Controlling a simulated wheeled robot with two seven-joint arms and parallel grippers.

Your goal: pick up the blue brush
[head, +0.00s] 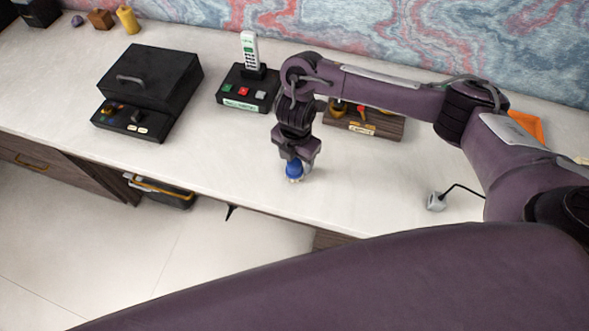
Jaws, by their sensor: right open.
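The blue brush (294,170) stands on the pale desk top (225,160) near its front edge, blue part up, with a small pale part below. My right gripper (297,158) points down directly over it and is open. The fingertips overlap the top of the brush in the head view, and I cannot tell whether they touch it. My left gripper is not in view.
A phone in a black base (246,90) stands behind and left. A black box (150,80) is farther left. A wooden holder (375,125) is behind my right arm. A grey plug with a cable (436,202) lies right. Desk around the brush is clear.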

